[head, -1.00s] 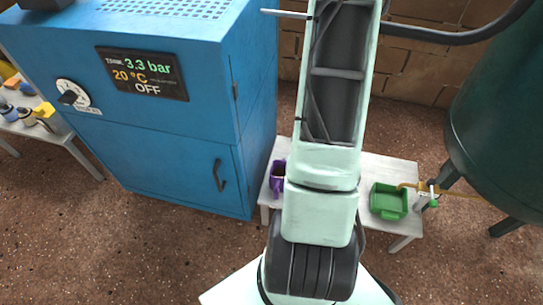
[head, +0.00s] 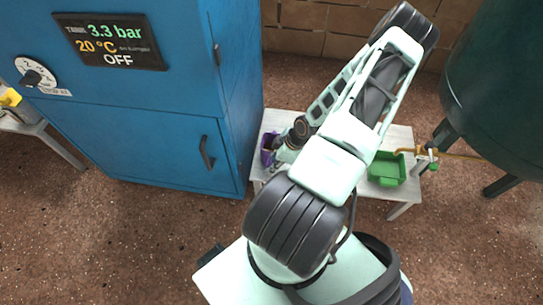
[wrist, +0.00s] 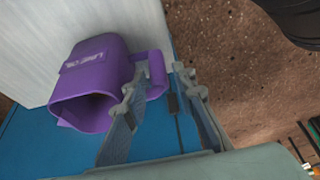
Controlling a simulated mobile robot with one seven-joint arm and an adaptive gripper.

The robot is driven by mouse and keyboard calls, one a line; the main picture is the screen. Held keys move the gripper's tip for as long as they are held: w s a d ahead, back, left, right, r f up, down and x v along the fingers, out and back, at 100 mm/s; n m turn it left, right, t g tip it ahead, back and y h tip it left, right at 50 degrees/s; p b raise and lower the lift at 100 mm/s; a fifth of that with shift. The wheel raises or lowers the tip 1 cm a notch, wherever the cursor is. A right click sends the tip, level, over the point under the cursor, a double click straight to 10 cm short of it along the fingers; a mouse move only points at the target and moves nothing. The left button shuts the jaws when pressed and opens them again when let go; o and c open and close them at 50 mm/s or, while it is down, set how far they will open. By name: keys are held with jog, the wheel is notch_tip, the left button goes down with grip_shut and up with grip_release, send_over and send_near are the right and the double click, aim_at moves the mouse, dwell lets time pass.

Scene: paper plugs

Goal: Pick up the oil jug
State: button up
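The oil jug is purple with lettering on its side and an open mouth. In the head view the jug (head: 267,147) stands at the left end of the small white table, partly covered by my arm. In the wrist view the jug (wrist: 98,72) is large at upper left, its handle (wrist: 157,70) toward my fingers. My gripper (wrist: 157,88) is open, with its two fingers apart on either side of the handle's line. I cannot tell whether the fingers touch the handle. In the head view the fingertips are hard to make out.
The white table (head: 399,140) also holds a green tray (head: 386,168) at its right, near a valve and pipe. A blue cabinet (head: 150,130) stands close left of the jug. A dark green tank (head: 500,90) stands at right. Brown floor lies in front.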

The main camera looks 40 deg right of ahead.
aim_at(266, 176)
jog(key=b+x, duration=0.2)
jog(key=x, duration=0.5)
jog(key=shift+d+f+b, duration=0.15)
jog(key=shift+b, duration=0.15)
grip_shut()
